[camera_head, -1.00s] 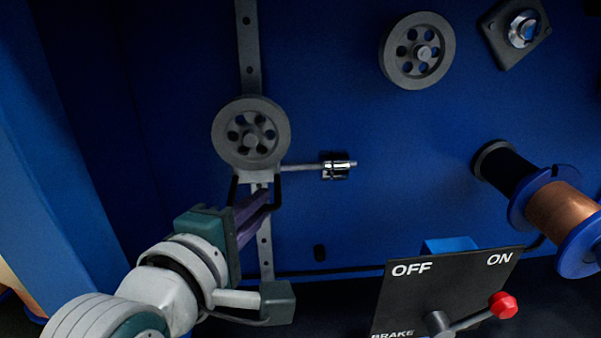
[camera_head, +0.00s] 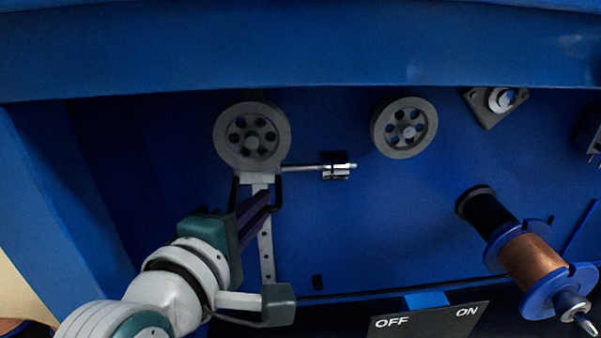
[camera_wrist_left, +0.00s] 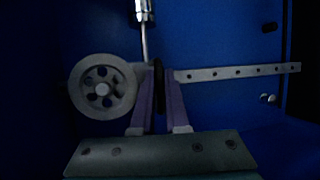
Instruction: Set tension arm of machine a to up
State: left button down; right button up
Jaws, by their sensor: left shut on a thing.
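The tension arm carries a grey spoked pulley (camera_head: 252,137) on a pale bracket, with black handle bars (camera_head: 278,189) below and a thin rod out to the right. It sits on a vertical perforated rail (camera_head: 266,250) on the blue panel. My left gripper (camera_head: 258,202) comes up from below and is shut on the black handle under the pulley. In the left wrist view, the purple fingers (camera_wrist_left: 160,104) stand on both sides of the black handle (camera_wrist_left: 158,78), with the pulley (camera_wrist_left: 102,88) at the left. My right gripper is out of view.
A second grey wheel (camera_head: 404,127) is at the right, almost level with the pulley. A copper wire spool (camera_head: 533,262) juts out at lower right. An OFF/ON brake plate (camera_head: 425,319) is at the bottom. A blue beam (camera_head: 300,50) crosses above.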

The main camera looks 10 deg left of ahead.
pick_arm(q)
jog(key=c, duration=0.9)
grip_release()
jog(key=p+v, duration=0.4)
jog(key=v, duration=0.6)
jog(key=shift+f+p, duration=0.1)
jog(key=shift+p, duration=0.2)
